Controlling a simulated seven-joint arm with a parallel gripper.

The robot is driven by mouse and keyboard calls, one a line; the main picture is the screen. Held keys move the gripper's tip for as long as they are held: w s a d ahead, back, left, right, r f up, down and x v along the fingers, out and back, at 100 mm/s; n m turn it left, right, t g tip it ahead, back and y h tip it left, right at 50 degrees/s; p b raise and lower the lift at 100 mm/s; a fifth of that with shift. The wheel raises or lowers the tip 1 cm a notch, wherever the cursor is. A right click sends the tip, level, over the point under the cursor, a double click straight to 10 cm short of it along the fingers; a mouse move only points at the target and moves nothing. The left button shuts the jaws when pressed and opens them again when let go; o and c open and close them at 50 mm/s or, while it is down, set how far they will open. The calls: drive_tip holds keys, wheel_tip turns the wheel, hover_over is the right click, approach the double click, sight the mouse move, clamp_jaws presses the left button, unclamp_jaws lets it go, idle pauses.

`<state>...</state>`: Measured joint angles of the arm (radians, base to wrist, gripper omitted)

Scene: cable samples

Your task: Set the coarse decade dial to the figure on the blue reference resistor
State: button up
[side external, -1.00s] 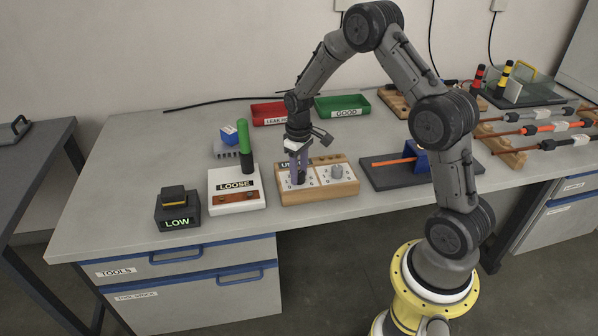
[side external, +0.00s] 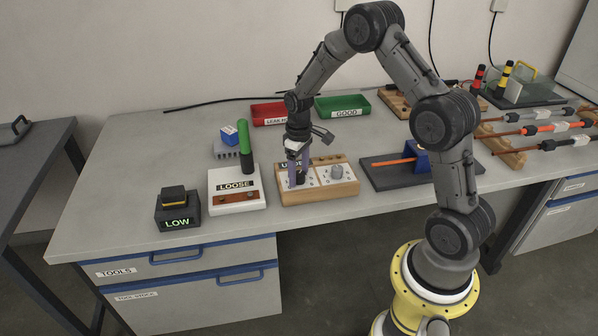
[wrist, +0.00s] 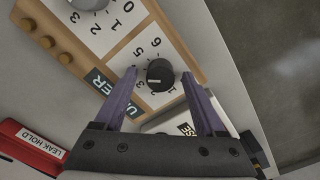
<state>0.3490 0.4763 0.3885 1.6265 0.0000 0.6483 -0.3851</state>
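A wooden decade box (side external: 335,190) carries two dials on white numbered plates. Its left dial has a black knob (side external: 300,178), which also shows in the wrist view (wrist: 160,73) with a pale pointer mark and digits around it, some hidden. The right dial has a grey knob (side external: 337,171). I cannot tell which is labelled coarse. My gripper (wrist: 160,73) points down over the black knob, with one purple finger on each side and visible gaps. A blue block (side external: 229,135), perhaps the reference resistor, sits on a grey finned base; its figure is too small to read.
A white box marked LOOSE (side external: 237,190) with a green and black rod (side external: 245,147) stands close left. A dark LOW unit (side external: 177,210) is further left. A red tray (side external: 270,114) and green GOOD tray (side external: 343,106) lie behind. A dark fixture (side external: 385,180) stands right.

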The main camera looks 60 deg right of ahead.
wheel_tip(320, 180, up, 14)
idle(0.7)
drive_tip(key=shift+f, duration=0.1)
wheel_tip(320, 180, up, 7)
drive_tip(key=n+t, duration=0.1)
drive_tip(key=t, duration=0.1)
hover_over(298, 173)
drive_tip(key=a, duration=0.4)
drive_tip(key=s+a+r+t, duration=0.2)
drive_tip(key=s+a+r, duration=0.4)
drive_tip(key=s+r, duration=0.2)
drive_tip(key=s+a+r+t, duration=0.1)
drive_tip(key=s+a, duration=0.3)
drive_tip(key=s, duration=0.5)
drive_tip(key=s+a+f+m, duration=0.1)
drive_tip(key=s+f, duration=0.4)
drive_tip(key=s, duration=0.3)
drive_tip(key=shift+s+f+t, duration=0.2)
drive_tip(key=shift+f+t, duration=0.05)
drive_tip(key=shift+t, duration=0.05)
